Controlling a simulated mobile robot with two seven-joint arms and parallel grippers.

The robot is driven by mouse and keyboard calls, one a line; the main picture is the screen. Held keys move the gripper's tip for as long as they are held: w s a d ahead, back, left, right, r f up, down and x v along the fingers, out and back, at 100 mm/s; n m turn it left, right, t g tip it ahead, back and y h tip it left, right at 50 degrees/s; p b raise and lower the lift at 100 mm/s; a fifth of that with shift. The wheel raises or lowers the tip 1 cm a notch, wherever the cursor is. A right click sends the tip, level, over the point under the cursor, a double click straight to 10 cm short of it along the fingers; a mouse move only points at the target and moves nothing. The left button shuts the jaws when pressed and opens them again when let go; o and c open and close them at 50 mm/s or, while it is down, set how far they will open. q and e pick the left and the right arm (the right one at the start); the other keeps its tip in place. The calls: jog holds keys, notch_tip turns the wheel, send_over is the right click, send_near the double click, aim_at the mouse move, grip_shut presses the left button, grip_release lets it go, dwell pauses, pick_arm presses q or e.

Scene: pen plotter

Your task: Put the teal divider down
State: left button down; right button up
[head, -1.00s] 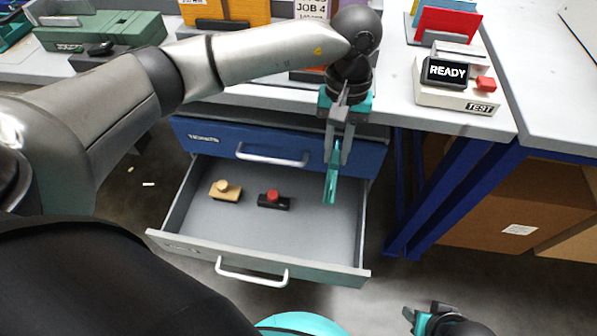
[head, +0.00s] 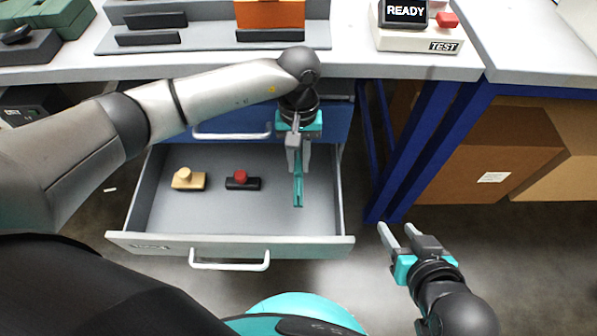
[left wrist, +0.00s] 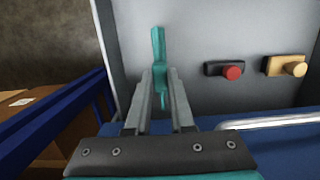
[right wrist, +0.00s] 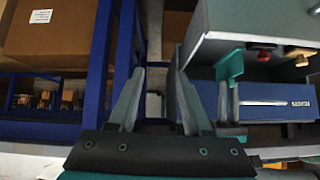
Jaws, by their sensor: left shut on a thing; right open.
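The teal divider (head: 298,188) is held by my left gripper (head: 298,168), over the right part of the open grey drawer (head: 240,240). The divider hangs below the fingers in the head view. In the left wrist view, the divider (left wrist: 158,60) stands out between the shut fingertips (left wrist: 160,75), with the drawer floor behind it. I cannot tell whether it touches the floor. The right wrist view also shows the divider (right wrist: 229,68). My right gripper (head: 400,238) is open and empty, to the right of the drawer.
Inside the drawer are a tan block with a knob (head: 187,179) and a black block with a red knob (head: 242,180), left of the divider. The drawer floor between them and the divider is clear. A blue table leg (head: 400,150) and cardboard box (head: 490,155) stand right.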

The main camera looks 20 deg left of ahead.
aim_at(299, 174)
pick_arm(q)
jog(key=shift+f+b, duration=0.55)
jog(key=shift+f, duration=0.7)
jog(key=shift+f+b, duration=0.3)
jog(key=shift+f, duration=0.6)
pick_arm(e)
jog(key=shift+w+a+r+t+y, duration=0.15)
jog(key=shift+w+a+t+y, duration=0.15)
jog(key=shift+a+t, duration=0.3)
jog(key=shift+w+a+r+t+y, duration=0.2)
jog(key=shift+a+t+y, duration=0.15)
jog(key=shift+a+t, duration=0.25)
jog(key=shift+w+a+r+t+y, duration=0.2)
jog(key=shift+a+t+y, duration=0.15)
jog(key=shift+a+t, duration=0.25)
pick_arm(q)
jog(key=shift+f+b, duration=0.2)
jog(key=shift+b, duration=0.1)
jog(key=shift+f+b, duration=0.4)
jog(key=shift+b, duration=0.05)
jog(key=c, duration=0.8)
grip_release()
pick_arm(e)
jog(key=shift+s+a+r+t+y, duration=0.2)
jog(key=shift+a+r+t+y, duration=0.2)
jog(key=shift+a+r+t, duration=0.45)
jog(key=shift+f, duration=0.25)
